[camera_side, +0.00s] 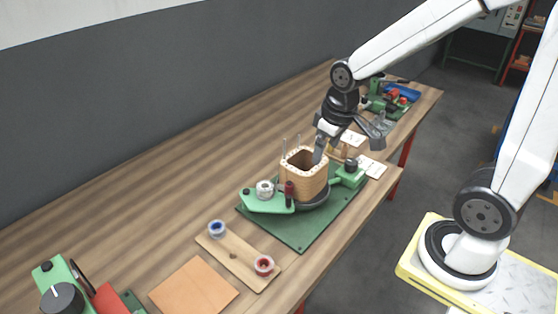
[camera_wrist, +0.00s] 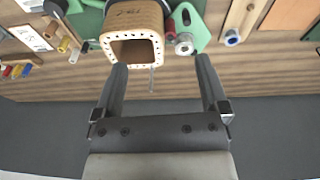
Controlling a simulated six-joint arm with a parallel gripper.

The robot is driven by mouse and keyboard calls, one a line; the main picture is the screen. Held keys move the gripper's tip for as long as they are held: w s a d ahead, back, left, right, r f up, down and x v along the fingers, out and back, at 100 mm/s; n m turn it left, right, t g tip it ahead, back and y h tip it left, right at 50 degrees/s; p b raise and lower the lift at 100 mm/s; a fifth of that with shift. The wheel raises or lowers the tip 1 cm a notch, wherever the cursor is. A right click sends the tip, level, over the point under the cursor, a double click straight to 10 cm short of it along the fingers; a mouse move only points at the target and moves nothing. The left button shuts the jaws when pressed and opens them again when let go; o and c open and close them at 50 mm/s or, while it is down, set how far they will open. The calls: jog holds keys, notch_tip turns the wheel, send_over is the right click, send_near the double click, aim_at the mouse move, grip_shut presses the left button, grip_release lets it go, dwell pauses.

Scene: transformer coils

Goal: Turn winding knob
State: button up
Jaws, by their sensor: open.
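A square tan coil former (camera_side: 304,174) with holes around its rim stands on the green winding fixture (camera_side: 310,233). A dark red upright handle (camera_side: 289,194) stands in front of it, beside a silver cylinder (camera_side: 265,190) on a green arm. A black knob (camera_side: 350,164) tops the fixture's right block. Another black knob (camera_side: 62,298) is on a device at the lower left. I cannot tell which is the winding knob. My gripper (camera_side: 347,153) is open above and right of the former. In the wrist view, the former (camera_wrist: 132,47) shows just beyond my open, empty gripper (camera_wrist: 160,63).
A wooden board (camera_side: 237,257) with a blue spool (camera_side: 217,229) and a red spool (camera_side: 264,265) lies left of the fixture, near an orange sheet (camera_side: 194,287). Thin upright rods rise by the former. Green equipment (camera_side: 377,104) stands farther back. The table's left rear is clear.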

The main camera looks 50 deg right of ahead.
jog(key=w+d+g, duration=0.1)
jog(key=w+d, duration=0.2)
jog(key=d, duration=0.8)
jog(key=n+g, duration=0.1)
jog(key=n, duration=0.1)
send_near(352, 162)
jog(key=shift+w+d+f, duration=0.15)
jog(key=shift+w+f, duration=0.05)
jog(key=shift+f, duration=0.95)
jog(key=shift+f, duration=0.15)
jog(key=shift+f, duration=3.75)
